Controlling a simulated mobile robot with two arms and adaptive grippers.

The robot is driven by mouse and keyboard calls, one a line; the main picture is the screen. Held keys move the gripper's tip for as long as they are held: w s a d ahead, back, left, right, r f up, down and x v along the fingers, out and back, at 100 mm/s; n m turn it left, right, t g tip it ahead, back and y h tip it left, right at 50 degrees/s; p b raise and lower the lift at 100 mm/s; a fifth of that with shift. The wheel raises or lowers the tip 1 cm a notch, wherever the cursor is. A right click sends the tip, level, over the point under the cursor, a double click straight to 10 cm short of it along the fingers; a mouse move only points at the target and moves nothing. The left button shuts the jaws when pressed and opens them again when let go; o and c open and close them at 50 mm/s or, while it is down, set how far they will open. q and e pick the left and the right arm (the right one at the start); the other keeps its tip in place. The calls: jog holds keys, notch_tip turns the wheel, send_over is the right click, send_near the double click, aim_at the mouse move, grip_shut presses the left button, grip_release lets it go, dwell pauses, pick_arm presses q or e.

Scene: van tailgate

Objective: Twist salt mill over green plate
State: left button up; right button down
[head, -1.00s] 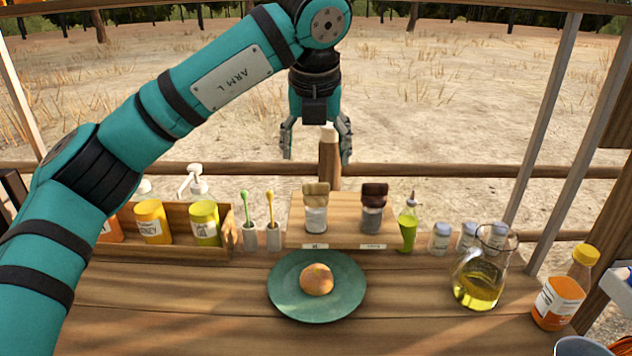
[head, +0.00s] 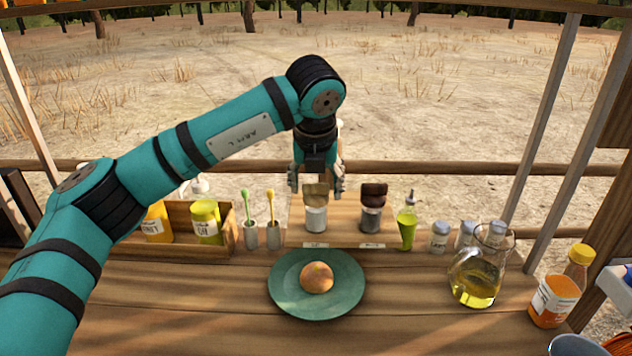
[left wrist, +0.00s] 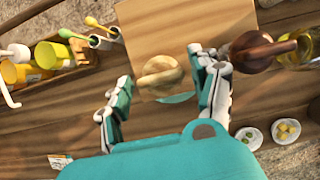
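A mill with a light wooden top and pale body (head: 316,218) stands upright at the left of a wooden stand; I take it as the salt mill. Its round top (left wrist: 160,78) shows between my left fingers in the left wrist view. My left gripper (head: 317,185) is open and empty, above and close to this mill, pointing down. A similar mill with a dark top (head: 372,215) stands to its right; its top (left wrist: 262,52) lies just right of my right-hand finger in the left wrist view. The green plate (head: 290,303) lies in front, holding a round orange-brown item (head: 317,277). My right gripper is out of view.
Two cups with green and yellow sticks (head: 262,235) stand left of the stand (head: 340,234). A green bottle (head: 407,228), small jars, an oil jug (head: 478,285) and an orange bottle (head: 556,295) stand right. The counter around the plate is clear.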

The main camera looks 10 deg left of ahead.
pick_arm(q)
jog(key=c, duration=0.8)
jog(key=shift+m, duration=0.3)
